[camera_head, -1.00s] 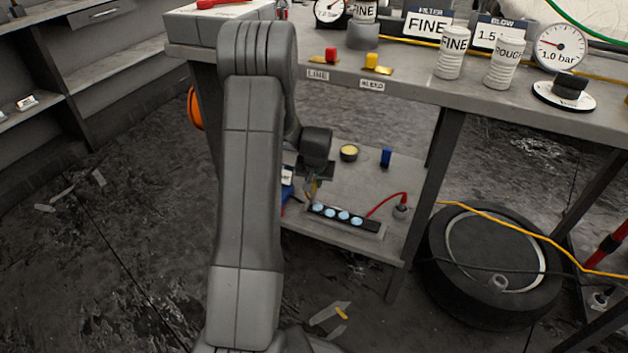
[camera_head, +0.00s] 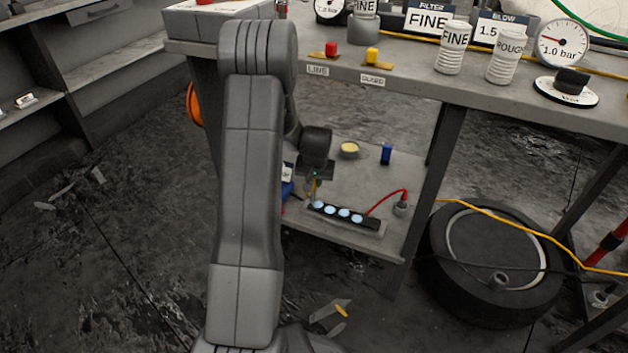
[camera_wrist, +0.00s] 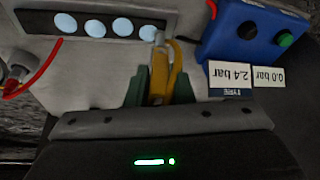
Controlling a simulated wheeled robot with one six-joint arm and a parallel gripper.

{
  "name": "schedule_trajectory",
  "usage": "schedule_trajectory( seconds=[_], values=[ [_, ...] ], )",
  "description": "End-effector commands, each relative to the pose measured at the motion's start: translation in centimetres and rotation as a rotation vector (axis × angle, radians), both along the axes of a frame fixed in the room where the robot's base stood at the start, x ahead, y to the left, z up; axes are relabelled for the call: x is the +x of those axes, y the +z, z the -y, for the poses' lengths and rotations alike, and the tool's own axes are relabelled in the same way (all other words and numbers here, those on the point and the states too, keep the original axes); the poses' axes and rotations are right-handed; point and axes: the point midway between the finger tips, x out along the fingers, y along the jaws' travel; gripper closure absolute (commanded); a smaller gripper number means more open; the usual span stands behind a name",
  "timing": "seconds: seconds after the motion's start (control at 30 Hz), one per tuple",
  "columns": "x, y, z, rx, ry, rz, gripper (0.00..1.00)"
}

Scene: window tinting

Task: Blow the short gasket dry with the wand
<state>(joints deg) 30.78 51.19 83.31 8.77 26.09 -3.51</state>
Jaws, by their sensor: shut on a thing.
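My gripper (camera_head: 315,186) is low over the lower shelf, at the left end of a black strip with pale round discs (camera_head: 343,216). In the wrist view my gripper (camera_wrist: 160,92) has green fingers shut on a yellow-orange tool (camera_wrist: 181,84), perhaps the wand. The tool has a pale tip beside the end of the strip (camera_wrist: 95,27); I cannot tell whether they touch. I cannot make out which thing is the short gasket.
A blue box (camera_wrist: 255,40) with pressure labels stands close to the gripper. A yellow-topped tin (camera_head: 349,148) and a blue object (camera_head: 386,154) stand on the shelf. A red hose (camera_head: 385,199) curves beside the strip. The bench top (camera_head: 420,85) overhangs the shelf.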

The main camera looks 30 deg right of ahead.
Motion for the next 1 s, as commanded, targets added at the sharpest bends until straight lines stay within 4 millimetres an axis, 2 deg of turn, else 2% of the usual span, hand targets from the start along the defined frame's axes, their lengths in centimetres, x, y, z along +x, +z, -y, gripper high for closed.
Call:
schedule_trajectory(
  seconds=[0.37, 0.73, 1.0],
  values=[
    [-0.1, -0.5, 0.1, -0.001, 0.000, 0.001, 1.00],
    [-2.4, -0.4, 2.1, -0.001, -0.002, 0.001, 1.00],
    [-3.1, -0.4, 2.7, 0.000, -0.001, 0.001, 1.00]
  ],
)
